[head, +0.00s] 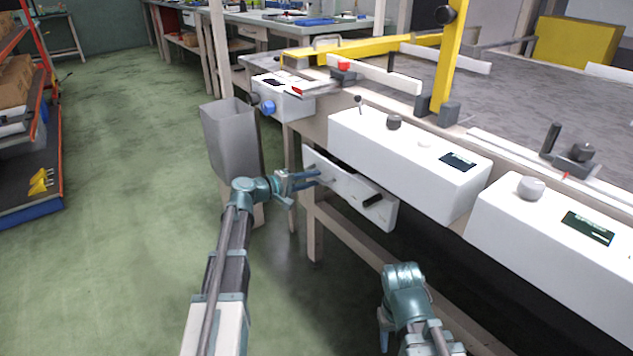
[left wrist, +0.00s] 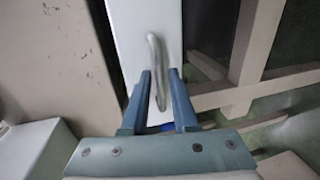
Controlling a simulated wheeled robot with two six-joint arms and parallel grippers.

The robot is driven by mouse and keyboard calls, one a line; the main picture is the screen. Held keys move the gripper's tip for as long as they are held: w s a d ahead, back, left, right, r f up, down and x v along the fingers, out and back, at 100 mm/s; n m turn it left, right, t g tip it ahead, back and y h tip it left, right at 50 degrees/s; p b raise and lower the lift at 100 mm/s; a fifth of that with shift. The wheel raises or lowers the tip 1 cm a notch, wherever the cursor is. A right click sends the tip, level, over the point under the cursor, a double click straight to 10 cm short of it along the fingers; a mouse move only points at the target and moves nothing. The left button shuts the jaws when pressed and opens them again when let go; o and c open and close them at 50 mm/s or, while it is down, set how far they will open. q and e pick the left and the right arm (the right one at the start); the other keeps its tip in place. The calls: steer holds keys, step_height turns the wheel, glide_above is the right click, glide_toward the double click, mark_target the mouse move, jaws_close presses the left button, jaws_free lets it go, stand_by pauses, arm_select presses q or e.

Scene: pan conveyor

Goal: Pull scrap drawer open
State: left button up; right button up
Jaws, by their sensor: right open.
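The scrap drawer has a white front (head: 345,190) and sits under the bench edge, below a white control box. I cannot tell whether it is pulled out at all. In the left wrist view the white front (left wrist: 147,22) carries a curved grey metal handle (left wrist: 154,65). My left gripper (head: 318,177) is at the left part of the drawer front. In the left wrist view its two blue fingers (left wrist: 159,88) stand apart, one on each side of the handle, with gaps visible. My right gripper (head: 384,335) is open and low in front of the bench, away from the drawer, its fingertips partly hidden.
A grey bin (head: 230,140) stands left of the drawer. White control boxes (head: 410,155) line the bench edge above. A bench leg (head: 314,235) stands below the drawer. The green floor (head: 120,200) to the left is open, up to a shelf rack (head: 30,205).

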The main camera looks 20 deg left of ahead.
arm_select(q)
steer(key=shift+x, duration=1)
jaws_close()
stand_by(0.8)
